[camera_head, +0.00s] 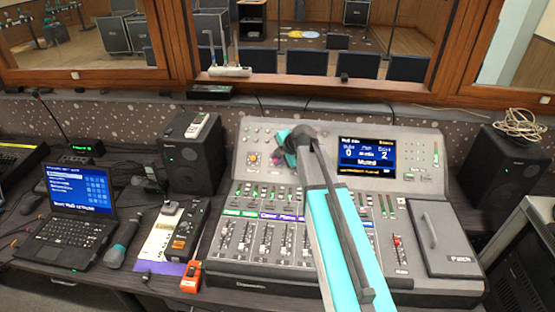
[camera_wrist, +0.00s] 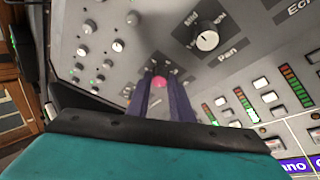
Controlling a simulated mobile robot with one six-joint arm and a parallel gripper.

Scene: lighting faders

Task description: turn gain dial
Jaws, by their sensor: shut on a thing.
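The mixing console (camera_head: 225,265) stands tilted on the desk. In the wrist view, my gripper (camera_wrist: 160,84) reaches down to the console's upper panel. Its two dark fingers are shut on a small dial with a pink-red cap (camera_wrist: 160,82), which shows between the fingertips. Any label at that dial is hidden, so I cannot read whether it says gain. A larger dial marked Pan (camera_wrist: 207,40) stands apart from the fingers, above and to the right. In the head view, my gripper (camera_head: 281,158) is at the upper left of the console and my arm hides the dial.
Small knobs (camera_wrist: 118,46) lie left of the fingers. Lit buttons and level meters (camera_wrist: 242,104) lie to the right. In the head view, a lit screen (camera_head: 365,157) is right of my arm, with faders (camera_head: 265,240) below. A laptop (camera_head: 75,215) and a speaker (camera_head: 190,150) stand left.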

